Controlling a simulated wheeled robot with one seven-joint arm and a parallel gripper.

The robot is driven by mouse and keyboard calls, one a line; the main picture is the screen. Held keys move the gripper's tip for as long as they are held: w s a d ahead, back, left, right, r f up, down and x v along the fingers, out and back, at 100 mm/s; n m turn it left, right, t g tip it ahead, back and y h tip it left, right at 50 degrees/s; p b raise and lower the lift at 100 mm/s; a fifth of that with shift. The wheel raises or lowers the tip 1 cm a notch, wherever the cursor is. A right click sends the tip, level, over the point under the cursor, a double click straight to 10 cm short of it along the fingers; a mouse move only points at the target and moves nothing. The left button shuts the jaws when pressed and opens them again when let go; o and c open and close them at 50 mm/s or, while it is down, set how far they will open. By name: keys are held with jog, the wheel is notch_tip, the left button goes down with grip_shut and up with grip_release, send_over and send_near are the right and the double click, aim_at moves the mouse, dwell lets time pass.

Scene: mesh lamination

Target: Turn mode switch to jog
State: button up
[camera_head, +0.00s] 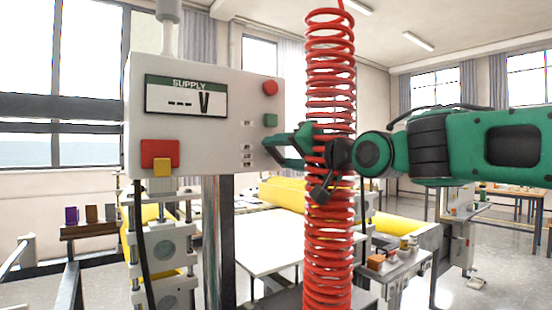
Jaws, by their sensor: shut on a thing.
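The grey control box (205,133) stands at the left centre with a screen (186,96) reading "SUPPLY --- V". My green gripper (269,143) reaches in from the right, its fingertips at the lower right of the box front. The fingers are shut on a small part there, which I take to be the mode switch. The fingers hide it, so its setting cannot be read. Small dark labels (248,155) sit just left of the fingertips.
A red button (270,88) and a green button (270,120) sit above my fingertips. A larger red block (160,153) is at the lower left. A white table (262,243) lies behind.

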jog(key=shift+d+f, duration=0.15)
jog(key=shift+f, duration=0.05)
jog(key=o, duration=1.1)
jog(key=shift+c, duration=0.2)
jog(key=shift+r, duration=0.1)
jog(key=v, duration=1)
jog(key=shift+s+d, duration=0.25)
jog(key=shift+d, duration=0.05)
